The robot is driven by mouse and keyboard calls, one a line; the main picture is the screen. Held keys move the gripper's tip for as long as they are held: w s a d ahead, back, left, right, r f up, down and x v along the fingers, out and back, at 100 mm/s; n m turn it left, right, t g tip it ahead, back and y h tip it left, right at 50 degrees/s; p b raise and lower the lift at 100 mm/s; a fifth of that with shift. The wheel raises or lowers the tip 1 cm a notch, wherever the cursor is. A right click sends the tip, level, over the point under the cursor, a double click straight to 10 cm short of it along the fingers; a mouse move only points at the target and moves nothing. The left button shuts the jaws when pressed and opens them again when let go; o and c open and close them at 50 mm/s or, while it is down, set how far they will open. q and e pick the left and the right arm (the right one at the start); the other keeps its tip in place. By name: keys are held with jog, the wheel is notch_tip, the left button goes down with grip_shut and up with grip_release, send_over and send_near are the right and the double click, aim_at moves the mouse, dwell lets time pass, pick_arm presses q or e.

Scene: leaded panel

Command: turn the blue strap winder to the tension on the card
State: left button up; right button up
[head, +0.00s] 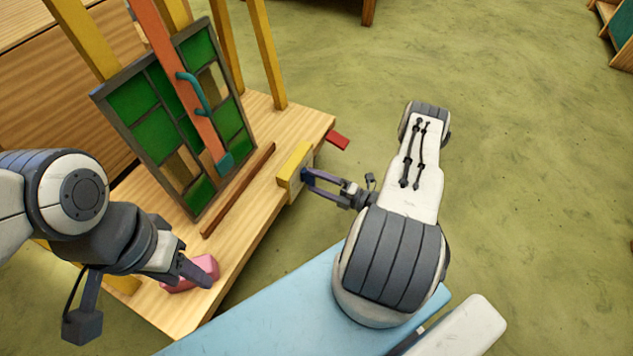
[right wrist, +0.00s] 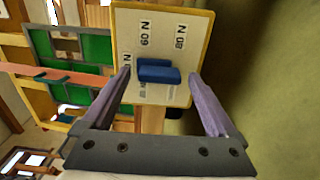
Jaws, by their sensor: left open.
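The blue strap winder (right wrist: 158,72) is a short blue bar on a pale, yellow-edged dial plate (right wrist: 163,17), lying crosswise in the right wrist view. The labels 60 N and 80 N are readable above it; others are partly hidden by a finger and the winder. My right gripper (right wrist: 160,72) is open, its fingers on either side of the winder with a gap at each side. In the head view my right gripper (head: 306,178) is at the plate's yellow housing (head: 293,166). My left gripper (head: 208,281) is beside a pink block (head: 204,264). I cannot pick out a separate tension card.
A green leaded panel (head: 133,99) leans on a yellow easel on the wooden bench (head: 245,215). An orange bar (head: 178,75) with teal handle crosses it. A brown strip (head: 238,190) lies in front. A red piece (head: 338,140) sticks out past the bench's right end. Open floor lies right.

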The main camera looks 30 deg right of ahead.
jog(key=shift+a, duration=0.2)
jog(key=shift+s+d, duration=0.1)
jog(key=shift+s+d+r+p, duration=0.1)
jog(key=shift+s+d+p, duration=0.1)
jog(key=shift+s+p, duration=0.1)
jog(key=p+v, duration=0.2)
jog(key=v, duration=0.7)
jog(key=shift+s+d+p, duration=0.15)
jog(key=shift+s+p, duration=0.05)
jog(key=shift+p, duration=0.2)
